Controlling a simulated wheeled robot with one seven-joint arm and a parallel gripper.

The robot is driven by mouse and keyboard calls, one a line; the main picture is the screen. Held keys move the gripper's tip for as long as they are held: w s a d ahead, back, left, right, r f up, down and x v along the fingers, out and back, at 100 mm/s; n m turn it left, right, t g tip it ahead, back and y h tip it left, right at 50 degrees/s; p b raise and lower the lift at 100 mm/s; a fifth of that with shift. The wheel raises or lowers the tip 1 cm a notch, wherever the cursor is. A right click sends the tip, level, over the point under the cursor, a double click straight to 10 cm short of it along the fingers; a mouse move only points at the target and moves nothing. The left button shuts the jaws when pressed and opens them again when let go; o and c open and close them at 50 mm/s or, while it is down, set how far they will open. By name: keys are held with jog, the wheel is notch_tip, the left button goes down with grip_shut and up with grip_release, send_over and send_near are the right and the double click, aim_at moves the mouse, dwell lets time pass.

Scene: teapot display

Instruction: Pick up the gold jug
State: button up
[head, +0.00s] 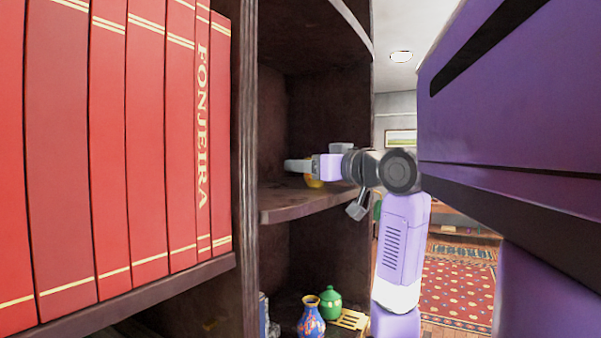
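A small gold object (314,183), probably the gold jug, is on the middle shelf (310,203) of the dark wooden unit in the head view. Only a bit of it shows below my gripper, and the rest is hidden behind my gripper and wrist. My gripper (291,165) reaches into this shelf from the right, its grey fingers pointing left. The fingers show just above and to the left of the gold part. I cannot tell whether they touch it or how far apart they are.
Red books (145,140) fill the shelf on the left, beside a dark upright (245,170). Below stand a blue patterned vase (311,318), a green lidded pot (330,302) and a yellow slatted piece (350,319). A red rug (455,295) lies on the open floor at right.

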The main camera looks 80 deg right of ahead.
jog(key=shift+c, duration=0.2)
jog(key=c, duration=1)
jog(key=shift+r, duration=0.15)
